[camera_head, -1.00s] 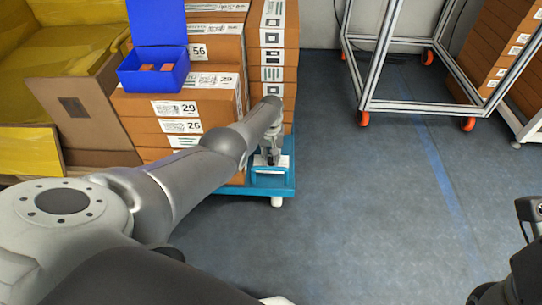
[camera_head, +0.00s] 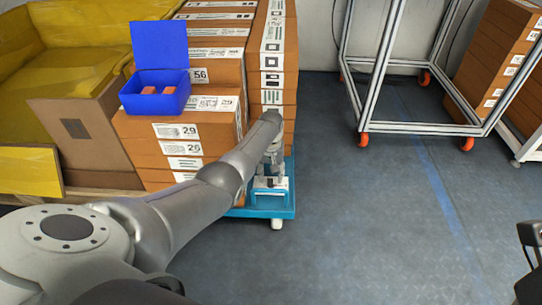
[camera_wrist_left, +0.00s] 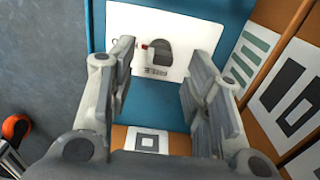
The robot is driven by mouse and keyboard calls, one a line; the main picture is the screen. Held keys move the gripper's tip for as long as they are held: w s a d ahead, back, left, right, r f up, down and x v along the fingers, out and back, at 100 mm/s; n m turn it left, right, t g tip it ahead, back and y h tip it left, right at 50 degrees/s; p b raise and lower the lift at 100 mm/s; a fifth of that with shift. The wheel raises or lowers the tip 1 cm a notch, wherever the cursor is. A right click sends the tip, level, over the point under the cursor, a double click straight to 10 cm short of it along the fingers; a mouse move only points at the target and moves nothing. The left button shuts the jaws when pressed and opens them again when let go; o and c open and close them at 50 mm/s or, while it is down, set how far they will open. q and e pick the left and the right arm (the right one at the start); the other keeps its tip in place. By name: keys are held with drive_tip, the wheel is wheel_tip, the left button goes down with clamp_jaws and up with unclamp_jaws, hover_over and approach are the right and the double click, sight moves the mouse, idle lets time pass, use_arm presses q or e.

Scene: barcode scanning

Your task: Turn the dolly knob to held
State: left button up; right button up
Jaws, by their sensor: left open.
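The knob (camera_wrist_left: 160,52) is a small dark grey piece with a red mark at its left end. It sits on a white plate (camera_wrist_left: 200,35) with the printed word FREE, upside down in the left wrist view, beside it. The plate is on the blue dolly (camera_head: 262,212) in the head view. My left gripper (camera_wrist_left: 162,78) is open and empty, its two fingers apart on either side of the knob in that view, not closed on it. In the head view it (camera_head: 270,176) is over the dolly's near end. My right gripper (camera_head: 530,240) shows only partly at the right edge.
Stacked labelled boxes (camera_head: 185,130) stand on the dolly, topped by an open blue bin (camera_head: 158,100). A metal frame cart (camera_head: 400,128) on orange casters stands at back right. The middle floor is clear.

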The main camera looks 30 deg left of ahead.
sight(271, 180)
use_arm(q)
wheel_tip(271, 180, up, 10)
drive_tip(key=shift+f, duration=0.25)
idle(0.6)
